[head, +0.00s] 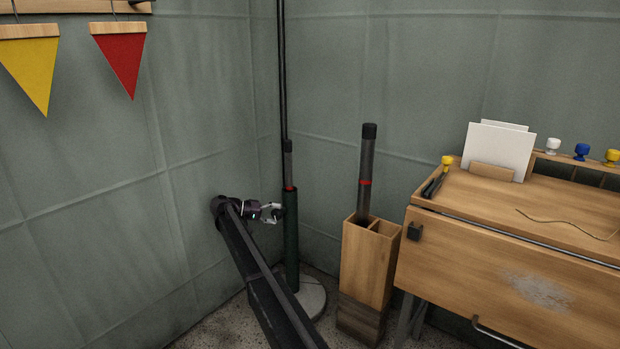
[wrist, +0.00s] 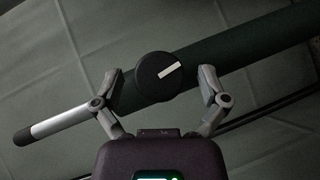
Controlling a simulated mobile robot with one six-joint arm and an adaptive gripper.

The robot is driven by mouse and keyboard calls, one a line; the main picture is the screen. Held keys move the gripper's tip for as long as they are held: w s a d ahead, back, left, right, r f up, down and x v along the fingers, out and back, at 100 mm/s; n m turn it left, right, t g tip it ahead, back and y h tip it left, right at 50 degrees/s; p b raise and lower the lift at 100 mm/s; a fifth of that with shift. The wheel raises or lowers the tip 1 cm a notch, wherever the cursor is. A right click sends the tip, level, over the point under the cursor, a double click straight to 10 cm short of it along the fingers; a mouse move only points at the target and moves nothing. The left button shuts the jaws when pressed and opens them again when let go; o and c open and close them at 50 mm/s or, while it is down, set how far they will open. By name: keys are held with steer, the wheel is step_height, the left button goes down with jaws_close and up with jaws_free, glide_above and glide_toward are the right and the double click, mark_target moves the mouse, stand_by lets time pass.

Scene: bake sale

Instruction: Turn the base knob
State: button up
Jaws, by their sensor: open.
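The base knob (wrist: 150,84) is a round black disc with a white line on its face, mounted on a dark green tube (wrist: 245,42). The white line runs from near its centre toward the upper right in the wrist view. My gripper (wrist: 160,74) is open, with one finger on each side of the knob and visible gaps between. In the head view, my gripper (head: 277,211) is beside the green tube (head: 291,245) of an upright stand with a round grey base (head: 312,300). The knob cannot be made out clearly there.
A wooden holder (head: 366,265) with a dark pole (head: 367,175) stands right of the stand. A wooden desk (head: 480,235) with cards (head: 498,148) and small knobs is farther right. Walls close in behind; a yellow pennant (head: 32,70) and red pennant (head: 121,58) hang left.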

steer(key=m+y+p, duration=0.1)
steer(key=y+p, duration=0.1)
steer(key=p, duration=0.1)
steer(key=shift+d+r+m+t+y, duration=0.1)
steer(key=shift+r+m+t+y, duration=0.2)
steer(key=shift+m, duration=0.1)
steer(key=m+t+y+p, duration=0.1)
steer(key=y+p, duration=0.1)
steer(key=p, duration=0.1)
steer(key=shift+s+m, duration=0.15)
steer(key=shift+m, duration=0.15)
steer(key=m+t+y+p, duration=0.1)
steer(key=y+p, duration=0.1)
steer(key=shift+d+f+m+t+y, duration=0.1)
steer(key=shift+m+t+y, duration=0.9)
steer(key=shift+t+y, duration=0.1)
steer(key=shift+y, duration=0.4)
steer(key=p+v, duration=1)
steer(key=v, duration=0.4)
steer(key=s+d+r+n+g+p, duration=0.1)
steer(key=s+d+r+p, duration=0.4)
steer(key=d+p, duration=0.3)
steer(key=s+d+r+n+g+y+p, duration=0.1)
steer(key=s+d+r+g+p, duration=0.1)
steer(key=s+d+r+p, duration=0.3)
steer(key=d+r+p, duration=0.2)
steer(key=d, duration=0.2)
steer(key=shift+d+n+g+p, duration=0.3)
steer(key=shift+d+p, duration=0.05)
steer(key=shift+d, duration=0.05)
